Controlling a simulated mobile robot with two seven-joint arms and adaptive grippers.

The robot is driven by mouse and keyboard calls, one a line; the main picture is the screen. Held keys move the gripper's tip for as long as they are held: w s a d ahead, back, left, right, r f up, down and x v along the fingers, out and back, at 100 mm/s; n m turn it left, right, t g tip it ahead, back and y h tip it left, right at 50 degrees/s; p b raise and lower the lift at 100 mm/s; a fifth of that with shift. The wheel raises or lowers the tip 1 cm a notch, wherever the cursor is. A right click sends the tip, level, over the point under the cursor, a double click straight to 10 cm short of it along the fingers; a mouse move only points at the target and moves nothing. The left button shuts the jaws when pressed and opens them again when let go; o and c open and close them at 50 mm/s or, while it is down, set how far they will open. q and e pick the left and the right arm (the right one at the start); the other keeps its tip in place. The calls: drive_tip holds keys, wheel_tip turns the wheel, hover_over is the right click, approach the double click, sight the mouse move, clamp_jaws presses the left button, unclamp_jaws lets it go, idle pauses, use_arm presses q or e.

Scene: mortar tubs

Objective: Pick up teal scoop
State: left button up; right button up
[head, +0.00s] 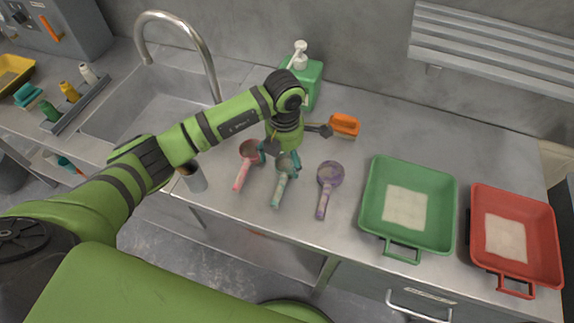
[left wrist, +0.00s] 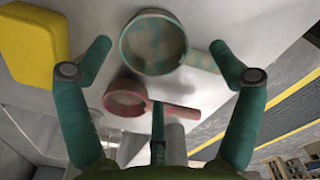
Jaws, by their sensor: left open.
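The teal scoop (head: 281,188) lies on the steel counter, its mottled handle pointing toward the front edge. My left gripper (head: 280,158) is open at its bowl and partly hides it in the head view. In the left wrist view the teal scoop (left wrist: 153,42) shows with its bowl between the two spread fingers (left wrist: 160,58) and its handle running right, toward one finger. Whether a finger touches it, I cannot tell. A pink scoop (head: 241,176) lies to its left and also shows in the left wrist view (left wrist: 125,98). A purple scoop (head: 325,190) lies to its right.
A green tub (head: 442,214) and a red tub (head: 487,200), each with a pale patch inside, stand at the right. A green soap bottle (head: 313,84) and an orange brush (head: 344,124) are behind my gripper. A sink (head: 150,95) with a tap is at the left.

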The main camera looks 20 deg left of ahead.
sight(285, 164)
use_arm(q)
drive_tip(key=shift+w+f+p, duration=0.15)
drive_tip(key=shift+f+p, duration=0.35)
drive_tip(key=shift+f, duration=1.35)
drive_tip(key=c, duration=1.3)
